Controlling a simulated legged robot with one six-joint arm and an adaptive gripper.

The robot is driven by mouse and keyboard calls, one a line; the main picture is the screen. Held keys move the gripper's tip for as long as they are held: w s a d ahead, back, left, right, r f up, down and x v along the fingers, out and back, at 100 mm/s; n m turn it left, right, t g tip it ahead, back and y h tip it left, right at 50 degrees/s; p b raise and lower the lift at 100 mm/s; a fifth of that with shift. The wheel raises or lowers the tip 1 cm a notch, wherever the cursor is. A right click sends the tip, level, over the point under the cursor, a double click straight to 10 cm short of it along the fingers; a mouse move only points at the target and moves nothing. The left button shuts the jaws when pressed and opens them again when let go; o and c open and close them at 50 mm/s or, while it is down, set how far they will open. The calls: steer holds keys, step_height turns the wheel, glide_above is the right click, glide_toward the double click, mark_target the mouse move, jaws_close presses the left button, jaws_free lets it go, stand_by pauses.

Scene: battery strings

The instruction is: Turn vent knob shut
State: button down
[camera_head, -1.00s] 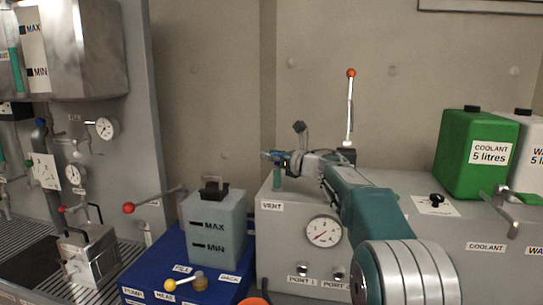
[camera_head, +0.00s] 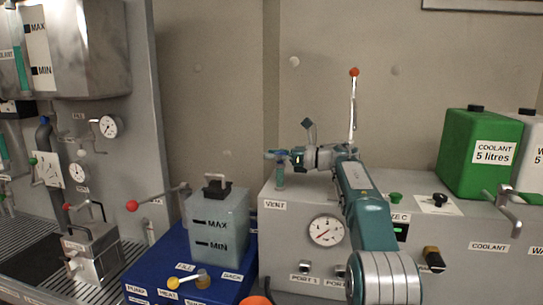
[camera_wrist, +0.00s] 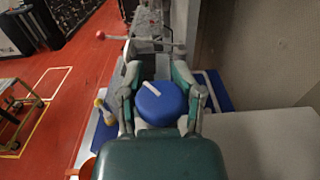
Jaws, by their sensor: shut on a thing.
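The vent knob (camera_wrist: 162,103) is a round blue knob with a white pointer bar on its top, seen in the wrist view between the two fingers. The pointer bar lies aslant, from upper left to lower right in the wrist view. My gripper (camera_head: 278,155) reaches the knob from the right in the head view.
A grey cabinet with a pressure gauge (camera_head: 326,230) stands under my arm. A red-tipped lever (camera_head: 354,95) rises behind my wrist. A translucent tank (camera_head: 217,225) on a blue box (camera_head: 190,260) is to the left. A green coolant can (camera_head: 480,150) stands at the right.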

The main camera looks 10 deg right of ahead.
steer(key=shift+d+g, duration=0.2)
steer(key=shift+g, duration=0.1)
stand_by(0.9)
steer(key=c, duration=0.6)
jaws_free()
steer(key=shift+d, duration=0.2)
steer(key=v, duration=0.7)
steer(key=shift+d+f, duration=0.2)
steer(key=shift+d, duration=0.15)
